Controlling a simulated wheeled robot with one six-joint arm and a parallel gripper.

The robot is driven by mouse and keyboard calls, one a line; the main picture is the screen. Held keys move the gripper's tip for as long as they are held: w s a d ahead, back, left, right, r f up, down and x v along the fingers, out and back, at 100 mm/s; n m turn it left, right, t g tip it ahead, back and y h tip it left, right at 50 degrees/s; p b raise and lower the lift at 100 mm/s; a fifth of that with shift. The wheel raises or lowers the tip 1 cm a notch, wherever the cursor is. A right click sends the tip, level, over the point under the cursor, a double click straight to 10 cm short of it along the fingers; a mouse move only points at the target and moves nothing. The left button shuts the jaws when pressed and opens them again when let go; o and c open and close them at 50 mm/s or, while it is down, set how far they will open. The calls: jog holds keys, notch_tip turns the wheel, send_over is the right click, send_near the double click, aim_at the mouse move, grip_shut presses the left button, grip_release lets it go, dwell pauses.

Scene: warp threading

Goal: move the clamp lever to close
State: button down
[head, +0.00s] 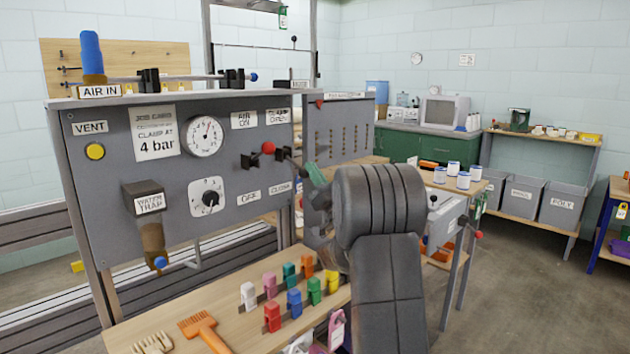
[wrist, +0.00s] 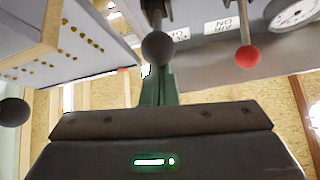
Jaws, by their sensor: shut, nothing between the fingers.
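The clamp lever (head: 284,154) sticks out of the grey panel between the CLAMP OPEN label (head: 278,116) above it and the CLOSE label (head: 279,187) below it. Its dark ball knob (wrist: 157,48) shows in the wrist view right at the tips of my green fingers; I cannot tell whether they touch. My gripper (head: 316,174) is shut and empty, with its fingers (wrist: 160,84) pressed together and pointing at the lever. In the head view my wrist stands to the right of the lever, and the knob is not clear there.
The red-knobbed air lever (head: 268,148) stands just left of the clamp lever; in the wrist view its knob (wrist: 248,57) is to the right. A pressure gauge (head: 203,136) and dial (head: 208,198) are farther left. Coloured clips (head: 294,302) stand on the wooden bench below.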

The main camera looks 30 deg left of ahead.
jog(key=shift+a+f+b, duration=0.25)
jog(key=shift+f+b, duration=0.75)
jog(key=shift+b, duration=0.25)
jog(key=shift+f, duration=0.35)
jog(key=s+d+f, duration=0.1)
jog(key=s+d, duration=0.2)
jog(key=d, duration=0.4)
jog(key=s+d+f, duration=0.1)
jog(key=s+d, duration=0.2)
jog(key=d, duration=0.5)
jog(key=shift+s, duration=0.2)
jog(key=shift+a, duration=0.15)
jog(key=w+a, duration=0.3)
jog(key=a, duration=0.3)
jog(key=w+a+r, duration=0.1)
jog(key=w+a, duration=0.2)
jog(key=a, duration=0.4)
jog(key=shift+a+r, duration=0.15)
jog(key=shift+r, duration=0.15)
